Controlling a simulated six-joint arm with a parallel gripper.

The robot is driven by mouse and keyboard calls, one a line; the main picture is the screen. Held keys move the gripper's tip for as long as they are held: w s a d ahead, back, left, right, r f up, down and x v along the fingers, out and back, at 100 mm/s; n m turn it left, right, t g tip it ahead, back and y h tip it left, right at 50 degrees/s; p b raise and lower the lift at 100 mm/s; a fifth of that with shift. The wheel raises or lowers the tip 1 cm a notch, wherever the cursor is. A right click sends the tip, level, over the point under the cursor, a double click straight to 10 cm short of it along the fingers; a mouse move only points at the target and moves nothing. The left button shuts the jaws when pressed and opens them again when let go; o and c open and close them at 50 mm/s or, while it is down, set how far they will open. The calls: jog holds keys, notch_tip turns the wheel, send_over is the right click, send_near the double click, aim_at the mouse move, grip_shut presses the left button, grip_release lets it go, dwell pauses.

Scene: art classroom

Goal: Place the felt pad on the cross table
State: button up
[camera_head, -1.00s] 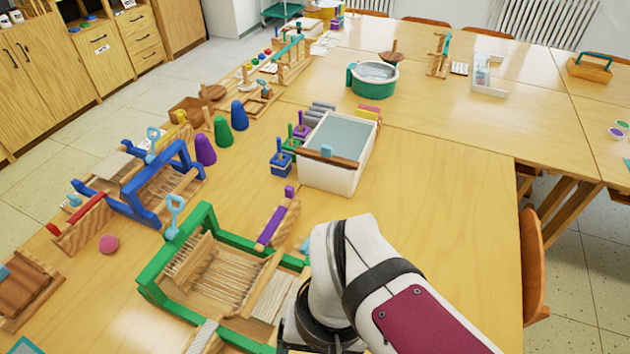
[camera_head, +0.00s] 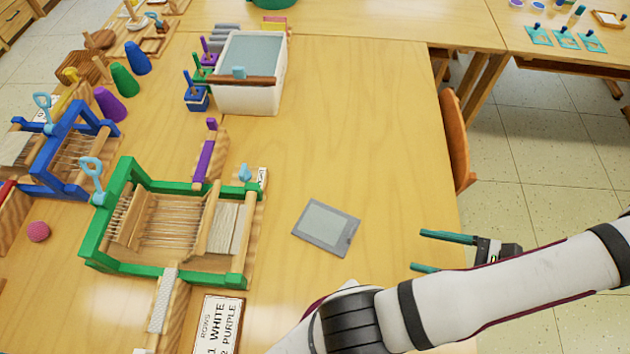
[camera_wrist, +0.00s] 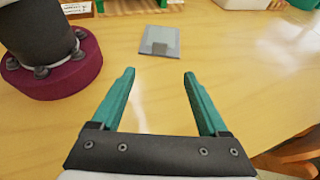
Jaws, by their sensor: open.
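A flat grey square pad with a darker border, which looks like the felt pad (camera_head: 326,228), lies on the near wooden table, right of the green loom. It also shows at the top middle of the wrist view (camera_wrist: 158,41). My gripper (camera_head: 418,250) is open and empty, with its teal fingers apart, to the right of the pad near the table's right edge. In the wrist view the fingertips (camera_wrist: 159,73) point toward the pad, apart from it. Another table (camera_head: 465,22) adjoins at the far end; I cannot tell for certain that it is the cross table.
A white bin (camera_head: 249,96) is farther back. An orange chair (camera_head: 457,140) is at the right edge. Teal cards (camera_head: 566,39) lie on the far right table. The table behind the pad is clear.

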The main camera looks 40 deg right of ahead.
aim_at(353, 235)
jog(key=shift+s+a+f+m+t, duration=0.15)
jog(key=shift+f+m+t, duration=0.15)
jog(key=shift+f+t, duration=0.1)
jog(key=shift+h, duration=0.3)
jog(key=x, duration=1.5)
jog(key=shift+a+r, duration=0.1)
jog(key=shift+a, duration=0.2)
grip_shut()
